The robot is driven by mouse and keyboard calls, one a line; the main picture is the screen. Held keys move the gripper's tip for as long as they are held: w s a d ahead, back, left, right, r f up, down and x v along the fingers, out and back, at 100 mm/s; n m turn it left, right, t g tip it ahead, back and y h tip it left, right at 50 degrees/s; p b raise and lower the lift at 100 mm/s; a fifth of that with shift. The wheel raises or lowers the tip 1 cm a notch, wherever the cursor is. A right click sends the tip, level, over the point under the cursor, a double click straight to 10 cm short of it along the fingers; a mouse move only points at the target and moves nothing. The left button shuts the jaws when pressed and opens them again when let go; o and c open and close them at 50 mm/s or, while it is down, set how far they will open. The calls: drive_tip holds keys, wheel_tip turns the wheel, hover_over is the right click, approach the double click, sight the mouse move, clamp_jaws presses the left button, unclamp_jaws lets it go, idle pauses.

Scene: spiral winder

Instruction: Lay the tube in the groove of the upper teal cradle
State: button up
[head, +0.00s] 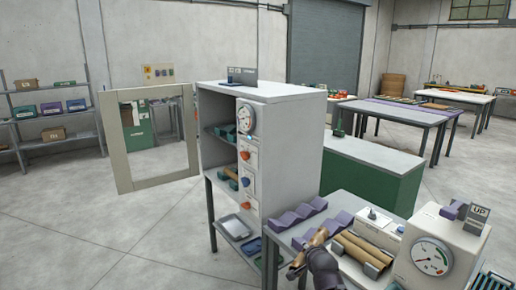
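A brown tube (319,237) shows on both sides of my gripper (308,256) at the bottom centre, slanting across it above the front table. My gripper appears shut on it; the fingers themselves are mostly hidden by my dark wrist. The upper teal cradle (222,131) lies on the upper shelf inside the open white cabinet, partly hidden by the cabinet's front panel. A lower teal cradle (227,172) is on the shelf below, with a tan piece by it. My gripper is apart from both, to the right and nearer. The groove is too small to make out.
The cabinet (290,135) has its framed door (152,140) swung open to the left. A dial and knobs are on its front panel. A purple zigzag cradle (297,217), tan tubes (362,250) in a rack and a gauge box (440,245) crowd the front table. Floor at left is clear.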

sight(310, 241)
drive_tip(key=shift+r+p, duration=2.05)
drive_tip(key=shift+r, duration=0.2)
drive_tip(key=shift+a, duration=0.15)
drive_tip(key=d, duration=0.7)
